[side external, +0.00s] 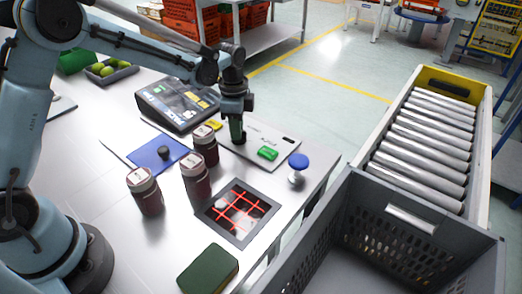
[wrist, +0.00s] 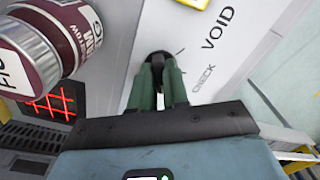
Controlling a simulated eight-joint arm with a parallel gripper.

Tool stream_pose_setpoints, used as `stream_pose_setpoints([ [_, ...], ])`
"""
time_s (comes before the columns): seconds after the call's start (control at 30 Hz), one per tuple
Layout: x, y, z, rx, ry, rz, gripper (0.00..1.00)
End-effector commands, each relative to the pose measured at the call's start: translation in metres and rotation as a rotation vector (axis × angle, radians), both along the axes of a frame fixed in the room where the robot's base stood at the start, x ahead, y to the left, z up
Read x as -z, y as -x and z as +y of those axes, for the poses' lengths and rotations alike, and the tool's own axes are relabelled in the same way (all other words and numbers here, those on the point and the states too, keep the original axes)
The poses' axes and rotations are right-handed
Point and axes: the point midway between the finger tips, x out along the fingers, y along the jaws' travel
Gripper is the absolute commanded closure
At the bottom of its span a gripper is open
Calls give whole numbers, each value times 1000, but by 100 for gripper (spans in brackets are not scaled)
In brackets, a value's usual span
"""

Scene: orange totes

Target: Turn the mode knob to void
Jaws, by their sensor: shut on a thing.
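The control panel (side external: 285,141) is a light grey plate on the table's right part. In the wrist view it carries the printed words VOID and CHECK (wrist: 203,77). The mode knob (wrist: 158,60) is black and sits on the panel between my green fingertips. My gripper (side external: 238,136) points down onto the panel and is shut on the knob; its fingers also show in the wrist view (wrist: 158,78). The fingers hide much of the knob, so I cannot tell which label it points to. A green button (side external: 268,153) and a yellow one (side external: 214,125) sit on the panel.
Dark red jars (side external: 197,184) stand close left of the panel. A payment-style console (side external: 178,104) lies behind. A grey crate (side external: 385,225) and roller conveyor (side external: 425,130) stand right.

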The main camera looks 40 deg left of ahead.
Motion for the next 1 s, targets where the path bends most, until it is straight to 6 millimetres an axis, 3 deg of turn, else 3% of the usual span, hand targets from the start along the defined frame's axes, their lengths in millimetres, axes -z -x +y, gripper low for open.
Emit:
stream_pose_setpoints([
  [0.37,0,1,0,-176,0,0,100],
  [1.0,-1,2,-3,-774,0,0,100],
])
